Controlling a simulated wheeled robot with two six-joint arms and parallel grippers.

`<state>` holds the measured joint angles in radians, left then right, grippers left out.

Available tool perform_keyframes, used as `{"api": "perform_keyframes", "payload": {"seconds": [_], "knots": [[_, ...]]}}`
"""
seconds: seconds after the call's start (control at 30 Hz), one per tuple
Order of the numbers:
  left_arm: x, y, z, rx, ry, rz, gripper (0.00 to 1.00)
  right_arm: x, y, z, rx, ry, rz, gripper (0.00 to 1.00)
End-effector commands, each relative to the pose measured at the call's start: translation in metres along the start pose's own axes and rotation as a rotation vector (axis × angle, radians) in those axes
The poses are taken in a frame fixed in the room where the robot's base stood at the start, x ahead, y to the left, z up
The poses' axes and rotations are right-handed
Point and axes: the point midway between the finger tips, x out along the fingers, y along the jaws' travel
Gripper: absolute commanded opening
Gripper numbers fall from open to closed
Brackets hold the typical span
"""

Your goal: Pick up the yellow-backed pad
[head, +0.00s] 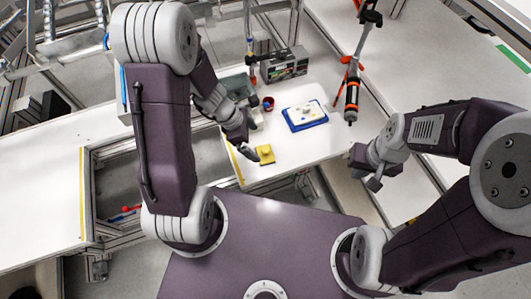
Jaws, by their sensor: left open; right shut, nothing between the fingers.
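The yellow-backed pad (265,154) lies on the white table near its front left edge, with a small raised yellow piece on top. My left gripper (252,147) is open just left of the pad and slightly above it in the picture. I cannot tell how high its fingers are over the table. My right gripper (374,181) is shut and empty, off to the right, away from the pad and past the table's right edge in the picture.
A blue tray (305,125) with a white part on it lies behind the pad. A black and orange tool (352,95) stands at the back right. The white table (305,152) is clear right of the pad.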

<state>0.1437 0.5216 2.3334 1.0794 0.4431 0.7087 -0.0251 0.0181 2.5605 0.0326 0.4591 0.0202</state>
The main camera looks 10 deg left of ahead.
Motion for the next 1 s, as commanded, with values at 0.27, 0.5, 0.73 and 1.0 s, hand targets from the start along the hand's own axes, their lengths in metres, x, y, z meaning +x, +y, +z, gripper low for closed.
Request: {"api": "perform_keyframes", "payload": {"seconds": [0.27, 0.5, 0.73, 1.0], "knots": [[0.036, -0.001, -0.001, 0.002, 0.001, -0.002, 1.0, 0.017, 0.001, 0.002, 0.0, 0.0, 0.0, 0.0], [0.067, 0.0, -0.002, 0.002, 0.001, -0.005, 1.0, 0.031, 0.001, 0.003, 0.0, 0.0, 0.0, 0.0], [0.088, 0.001, -0.001, 0.003, 0.001, -0.002, 1.0, 0.039, 0.001, 0.004, 0.0, 0.0, 0.0, 0.0], [0.087, 0.001, 0.0, 0.003, 0.001, -0.001, 0.72, 0.038, 0.001, 0.004, 0.0, 0.0, 0.0, 0.0]]}}
